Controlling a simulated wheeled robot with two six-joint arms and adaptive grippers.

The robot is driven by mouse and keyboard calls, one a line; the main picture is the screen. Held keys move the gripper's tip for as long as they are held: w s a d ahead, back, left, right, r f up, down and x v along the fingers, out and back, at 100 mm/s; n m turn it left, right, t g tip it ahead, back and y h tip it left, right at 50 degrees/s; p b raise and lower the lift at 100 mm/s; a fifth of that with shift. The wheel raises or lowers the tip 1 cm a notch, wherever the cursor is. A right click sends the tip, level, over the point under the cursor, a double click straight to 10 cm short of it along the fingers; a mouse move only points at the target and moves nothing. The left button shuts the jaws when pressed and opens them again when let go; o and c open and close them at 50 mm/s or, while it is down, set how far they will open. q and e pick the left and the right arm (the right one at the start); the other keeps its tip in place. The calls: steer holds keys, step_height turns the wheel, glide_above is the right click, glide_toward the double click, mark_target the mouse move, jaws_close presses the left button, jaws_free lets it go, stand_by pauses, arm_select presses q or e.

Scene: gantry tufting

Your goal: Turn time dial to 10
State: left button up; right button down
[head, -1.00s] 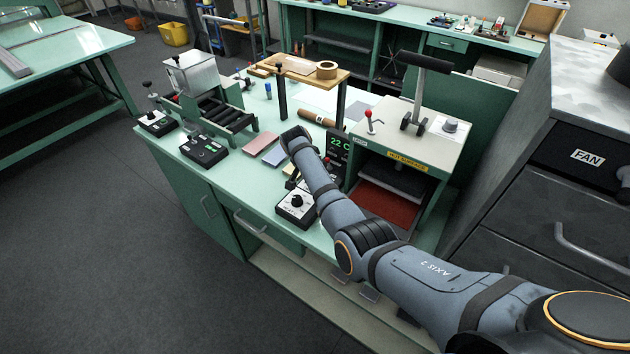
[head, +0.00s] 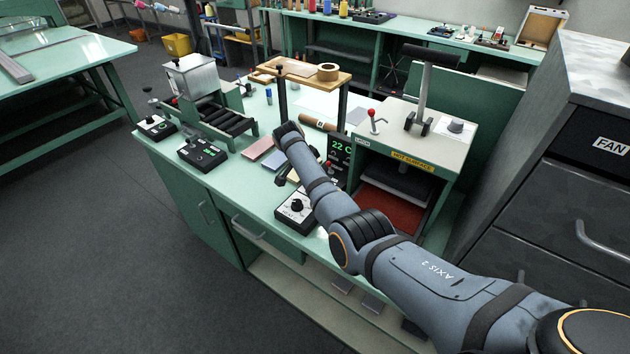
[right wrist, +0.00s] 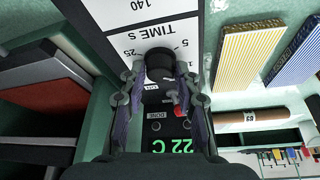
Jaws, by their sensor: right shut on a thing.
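The time dial is a black knob (right wrist: 160,64) on a white panel marked "TIME S", with 5 and 25 readable around it, in the right wrist view. My right gripper (right wrist: 160,82) is shut on this knob, one finger on each side. The knob's pointer is hidden, so its setting cannot be read. In the head view the control box (head: 285,214) stands at the bench's front edge with another black knob (head: 297,205) showing. My left gripper is in neither current view.
A display (head: 340,147) reading 22 C stands beside the press (head: 425,137), labelled hot surface. Pink (head: 257,148) and blue (head: 275,158) pads, a brown roll (head: 318,122) and a black button box (head: 202,153) lie nearby. A fan cabinet (head: 560,215) stands at right.

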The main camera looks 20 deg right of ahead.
steer(key=c, duration=1)
jaws_free()
steer(key=shift+o, duration=0.2)
steer(key=shift+r, duration=0.1)
steer(key=v, duration=1.2)
